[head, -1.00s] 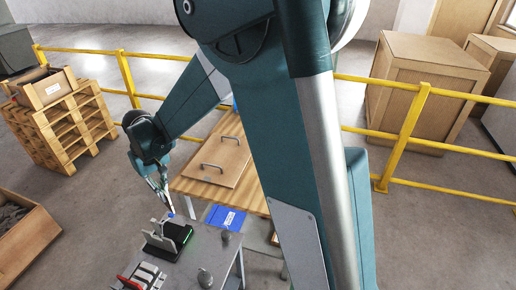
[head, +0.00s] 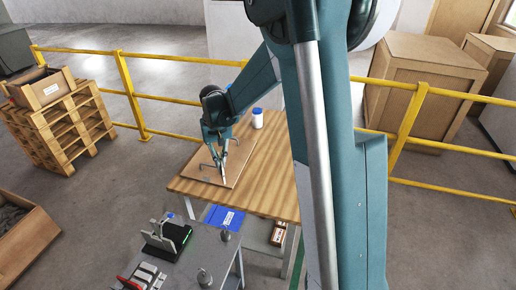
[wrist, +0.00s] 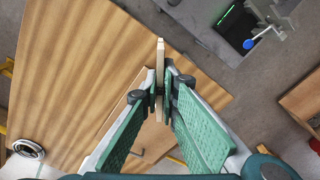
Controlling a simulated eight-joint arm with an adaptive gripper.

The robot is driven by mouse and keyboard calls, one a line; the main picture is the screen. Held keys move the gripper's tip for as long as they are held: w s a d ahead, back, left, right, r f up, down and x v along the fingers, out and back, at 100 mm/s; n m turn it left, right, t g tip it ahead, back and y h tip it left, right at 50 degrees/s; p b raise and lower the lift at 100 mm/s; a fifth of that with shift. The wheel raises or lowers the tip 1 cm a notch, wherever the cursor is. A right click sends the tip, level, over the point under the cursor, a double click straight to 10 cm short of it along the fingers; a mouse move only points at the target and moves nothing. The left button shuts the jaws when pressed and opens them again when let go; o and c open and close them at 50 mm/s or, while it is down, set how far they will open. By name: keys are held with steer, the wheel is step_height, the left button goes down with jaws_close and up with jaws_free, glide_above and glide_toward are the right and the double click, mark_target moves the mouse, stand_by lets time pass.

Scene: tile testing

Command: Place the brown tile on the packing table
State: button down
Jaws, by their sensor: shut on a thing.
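My gripper (head: 222,172) is over the wooden packing table (head: 264,190), low above a flat board with handles. In the wrist view, its fingers (wrist: 160,88) are shut on a thin tan-brown tile (wrist: 160,54), seen edge-on and sticking out past the fingertips. The packing table's striped top (wrist: 75,65) lies beneath. In the head view I cannot make out the tile clearly against the board. Whether the tile touches the surface below cannot be told.
The handled board (head: 243,155) covers part of the tabletop. A white container with a blue lid (head: 257,118) stands at the back. A grey table (head: 207,250) in front holds a black device with a green light (head: 172,238). A yellow railing (head: 180,97) runs behind.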

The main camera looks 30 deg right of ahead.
steer(key=s+d+m, duration=0.3)
steer(key=d+m, duration=0.1)
steer(key=d, duration=1.2)
steer(key=s+d+m, duration=0.3)
steer(key=d, duration=1.4)
steer(key=shift+a+f+p, duration=0.2)
steer(key=shift+f, duration=1.1)
steer(key=shift+a+f+p, duration=0.15)
steer(key=shift+a+f, duration=0.05)
steer(key=shift+f, duration=1.05)
step_height(320, 180, down, 6)
steer(key=b, duration=0.1)
steer(key=shift+f, duration=0.15)
steer(key=shift+f+b, duration=0.45)
steer(key=shift+f, duration=1.45)
